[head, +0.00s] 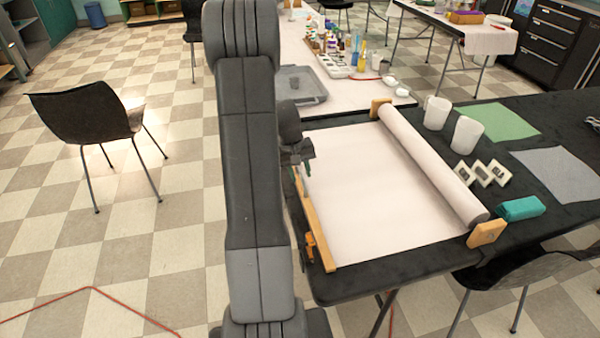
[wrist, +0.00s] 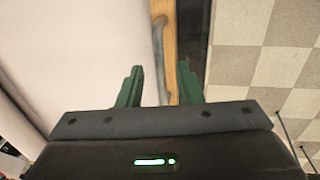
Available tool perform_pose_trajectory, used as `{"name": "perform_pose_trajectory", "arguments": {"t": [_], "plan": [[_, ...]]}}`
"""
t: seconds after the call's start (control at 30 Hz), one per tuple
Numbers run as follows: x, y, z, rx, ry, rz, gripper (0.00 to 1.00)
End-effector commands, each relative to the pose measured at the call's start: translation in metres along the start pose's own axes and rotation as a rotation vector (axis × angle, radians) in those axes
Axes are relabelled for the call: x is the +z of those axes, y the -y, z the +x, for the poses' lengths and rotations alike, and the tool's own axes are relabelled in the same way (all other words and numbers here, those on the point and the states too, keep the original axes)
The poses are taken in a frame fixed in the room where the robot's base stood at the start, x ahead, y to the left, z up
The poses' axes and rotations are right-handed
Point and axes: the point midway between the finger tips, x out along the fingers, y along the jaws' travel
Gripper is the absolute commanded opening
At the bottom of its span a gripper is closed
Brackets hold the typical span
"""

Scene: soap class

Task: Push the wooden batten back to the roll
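The wooden batten (head: 318,232) lies along the left edge of the white paper sheet (head: 375,200) on the black table. It also shows in the wrist view (wrist: 187,52), with a grey bar (wrist: 159,45) along its paper side. The paper roll (head: 430,165) lies at the sheet's right side, well away from the batten. My gripper (wrist: 160,80) is open. Its green fingers are apart, with the grey bar and part of the batten showing between them; I cannot tell whether they touch. In the head view my gripper (head: 302,152) is near the batten's far end, partly hidden by my arm.
Wooden blocks stand at the roll's far end (head: 380,107) and near end (head: 486,233). An orange clamp (head: 310,246) sits by the batten's near end. The sheet is clear.

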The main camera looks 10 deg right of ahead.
Motion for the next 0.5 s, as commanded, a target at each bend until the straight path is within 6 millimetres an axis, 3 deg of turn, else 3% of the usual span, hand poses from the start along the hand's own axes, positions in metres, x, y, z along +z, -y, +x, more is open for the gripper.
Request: {"name": "perform_pose_trajectory", "arguments": {"t": [0.37, 0.5], "plan": [[-0.0001, 0.0001, 0.0051, 0.000, -0.001, 0.000, 0.31], [-0.0002, 0.0001, 0.0050, 0.000, -0.001, 0.000, 0.03]]}}
